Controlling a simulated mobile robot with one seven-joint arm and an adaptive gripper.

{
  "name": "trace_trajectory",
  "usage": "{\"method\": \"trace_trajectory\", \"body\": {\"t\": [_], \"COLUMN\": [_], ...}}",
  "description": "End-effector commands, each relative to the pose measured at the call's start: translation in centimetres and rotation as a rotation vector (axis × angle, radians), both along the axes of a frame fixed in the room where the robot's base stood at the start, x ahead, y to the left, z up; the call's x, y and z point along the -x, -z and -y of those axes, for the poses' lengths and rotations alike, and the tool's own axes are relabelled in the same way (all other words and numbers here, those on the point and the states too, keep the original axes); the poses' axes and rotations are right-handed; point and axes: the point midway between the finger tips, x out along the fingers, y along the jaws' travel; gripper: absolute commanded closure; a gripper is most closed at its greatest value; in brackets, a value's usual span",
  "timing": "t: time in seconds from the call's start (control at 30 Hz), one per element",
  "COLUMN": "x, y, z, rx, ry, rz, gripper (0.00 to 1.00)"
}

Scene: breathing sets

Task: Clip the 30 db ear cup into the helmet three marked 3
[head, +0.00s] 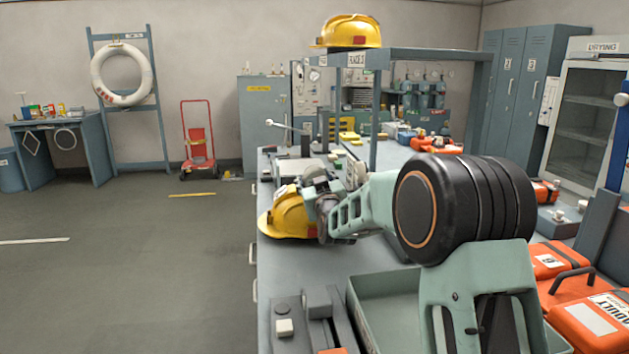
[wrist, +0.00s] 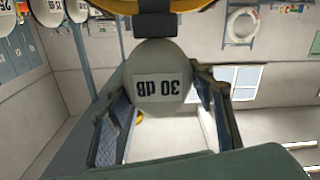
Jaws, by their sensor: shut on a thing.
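The white ear cup (wrist: 162,90) has a "30 dB" label, upside down in the wrist view. My gripper (wrist: 163,98) is shut on it, with one finger on each side. A dark piece stands at the cup's edge, between it and the yellow helmet (wrist: 190,5); I cannot tell whether the cup is seated. In the head view the yellow helmet (head: 284,217) rests on the bench and my gripper (head: 322,208) is at its right side, partly covering it. The cup is not clear there. I see no readable 3 on this helmet.
Another yellow helmet (head: 347,32) sits on the shelf above the bench. More labelled ear cups (wrist: 46,10) show at the wrist view's upper left. A green tray (head: 375,290) and orange cases (head: 590,318) are in front. Open floor lies left of the bench.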

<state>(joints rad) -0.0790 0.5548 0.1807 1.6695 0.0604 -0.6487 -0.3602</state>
Motion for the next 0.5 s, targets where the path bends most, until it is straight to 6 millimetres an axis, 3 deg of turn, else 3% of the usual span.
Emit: {"method": "trace_trajectory", "body": {"t": [0.2, 0.5], "x": [0.0, 0.0], "y": [2.7, 4.1], "z": [0.0, 0.0], "rx": [0.0, 0.0], "ry": [0.001, 0.001], "rz": [0.001, 0.002], "gripper": [0.77, 0.77]}}
